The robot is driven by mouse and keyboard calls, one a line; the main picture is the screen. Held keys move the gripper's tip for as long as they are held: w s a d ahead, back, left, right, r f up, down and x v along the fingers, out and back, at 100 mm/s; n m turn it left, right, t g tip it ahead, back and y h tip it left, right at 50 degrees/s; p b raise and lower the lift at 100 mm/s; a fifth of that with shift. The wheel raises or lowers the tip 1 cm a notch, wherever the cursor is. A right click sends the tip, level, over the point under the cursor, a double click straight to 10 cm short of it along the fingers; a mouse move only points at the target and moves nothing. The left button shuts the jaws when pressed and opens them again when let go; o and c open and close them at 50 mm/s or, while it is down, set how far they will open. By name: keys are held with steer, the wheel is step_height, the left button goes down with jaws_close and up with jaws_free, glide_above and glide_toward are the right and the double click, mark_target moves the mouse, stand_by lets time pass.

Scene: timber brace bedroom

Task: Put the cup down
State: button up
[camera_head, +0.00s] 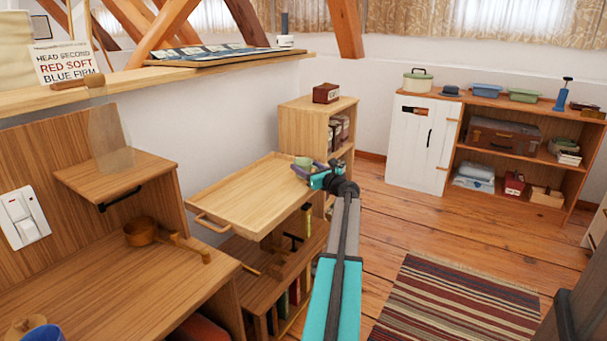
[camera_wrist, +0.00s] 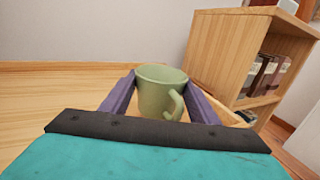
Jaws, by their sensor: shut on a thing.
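A green cup (camera_wrist: 157,92) stands upright between the two purple fingers of my gripper (camera_wrist: 160,98) in the wrist view, its handle toward the right and near side. My gripper (camera_head: 312,172) is shut on the cup. In the head view the cup (camera_head: 303,163) shows small at the far right corner of a light wooden tray (camera_head: 240,190) with a handle at its left end. The cup appears over or on that corner; I cannot tell whether its base touches the wood, as the gripper hides it.
A wooden bookcase (camera_head: 305,115) with a dark red box (camera_head: 326,93) on top stands just behind the cup. A desk (camera_head: 130,280) with a wooden pan (camera_head: 141,232) is at the left. The tray's middle is bare. A striped rug (camera_head: 455,305) lies on the floor at right.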

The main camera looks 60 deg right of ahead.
steer(key=shift+f, duration=0.55)
steer(key=shift+f, duration=0.3)
steer(key=o, duration=1.2)
steer(key=shift+f, duration=0.15)
steer(key=shift+r, duration=0.25)
steer(key=shift+s+a, duration=0.15)
steer(key=shift+s, duration=0.05)
steer(key=p+v, duration=0.1)
steer(key=v, duration=0.4)
steer(key=p+v, duration=0.1)
steer(key=v, duration=0.5)
steer(key=shift+s+r+p, duration=0.2)
steer(key=shift+s+p, duration=0.1)
steer(key=shift+p, duration=0.05)
